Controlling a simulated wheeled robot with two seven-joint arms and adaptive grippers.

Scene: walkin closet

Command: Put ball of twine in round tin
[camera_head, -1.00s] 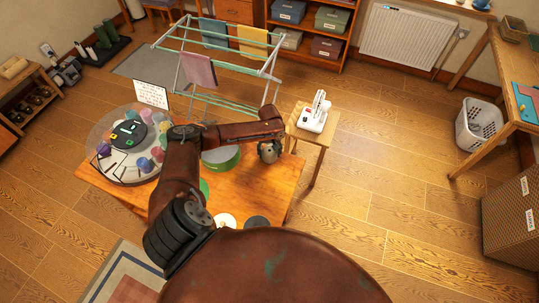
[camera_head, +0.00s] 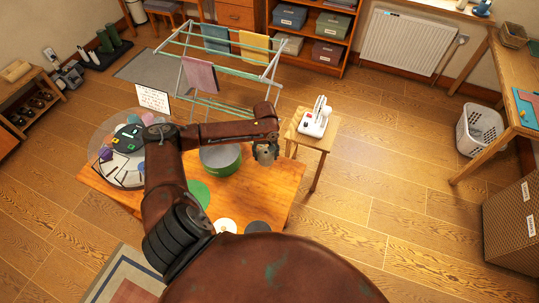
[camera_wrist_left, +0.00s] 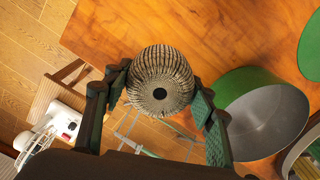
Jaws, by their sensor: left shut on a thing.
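The ball of twine (camera_wrist_left: 160,80), grey-brown and ribbed with a dark hole in its end, is between the two fingers of my left gripper (camera_wrist_left: 161,92) in the left wrist view. The gripper is shut on it. In the head view my left gripper (camera_head: 265,148) is just right of the round tin. The round tin (camera_wrist_left: 232,88) is green outside, grey inside and open at the top. It stands on the wooden table and shows behind my forearm in the head view (camera_head: 222,168). The ball is beside the tin, not inside it. My right gripper is out of view.
The wooden table (camera_head: 262,192) also bears a green disc (camera_head: 197,194), a white disc, a dark disc and a clear round carousel (camera_head: 112,135) with a sign. A stool (camera_head: 318,140) with a white device stands right. A drying rack (camera_head: 215,75) stands behind.

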